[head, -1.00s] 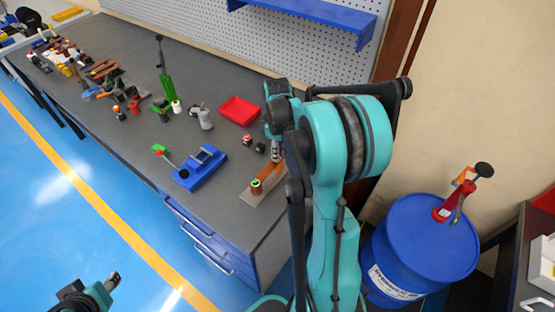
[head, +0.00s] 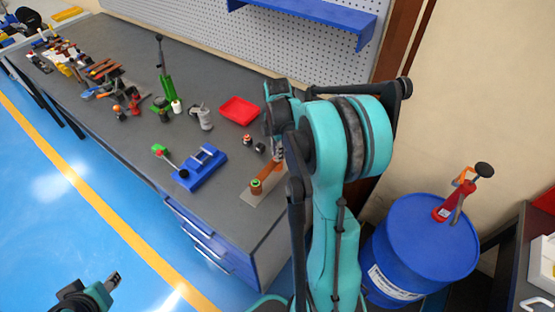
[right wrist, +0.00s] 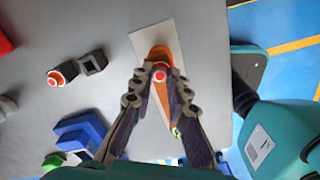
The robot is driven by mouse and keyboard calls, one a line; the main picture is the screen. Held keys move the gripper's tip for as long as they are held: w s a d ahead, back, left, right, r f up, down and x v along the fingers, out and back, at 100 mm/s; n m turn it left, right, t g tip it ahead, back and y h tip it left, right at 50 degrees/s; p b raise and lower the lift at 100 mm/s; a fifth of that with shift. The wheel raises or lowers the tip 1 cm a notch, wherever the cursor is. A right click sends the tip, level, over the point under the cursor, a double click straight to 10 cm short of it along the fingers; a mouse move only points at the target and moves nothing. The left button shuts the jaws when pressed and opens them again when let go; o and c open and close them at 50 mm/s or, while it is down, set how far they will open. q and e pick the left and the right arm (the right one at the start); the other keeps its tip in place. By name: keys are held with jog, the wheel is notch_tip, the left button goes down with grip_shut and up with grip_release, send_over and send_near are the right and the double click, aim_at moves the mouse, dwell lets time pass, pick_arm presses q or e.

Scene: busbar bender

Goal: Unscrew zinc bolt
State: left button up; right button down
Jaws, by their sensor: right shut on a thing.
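An orange copper-coloured bar (head: 269,173) lies on a pale plate (head: 250,197) near the bench's right end. A small piece with a green ring (head: 256,186) stands at the bar's near end. My right gripper (right wrist: 159,80) points down at the bar's far part. Its fingers are shut on a red-topped bolt-like piece (right wrist: 160,76); the fingers hide its sides, so I cannot tell its metal or whether it turns. In the head view the right gripper (head: 277,155) is partly hidden by my arm. My left gripper (head: 113,281) hangs over the floor, too small to tell its opening.
A similar red-topped piece (right wrist: 57,77) and a dark square block (right wrist: 92,62) stand beside the plate. A blue fixture (head: 203,168) is to the left and a red tray (head: 239,110) behind. A blue barrel (head: 420,240) stands right of the bench (head: 130,150).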

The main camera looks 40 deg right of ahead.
jog(key=n, duration=0.4)
jog(key=shift+r, duration=0.1)
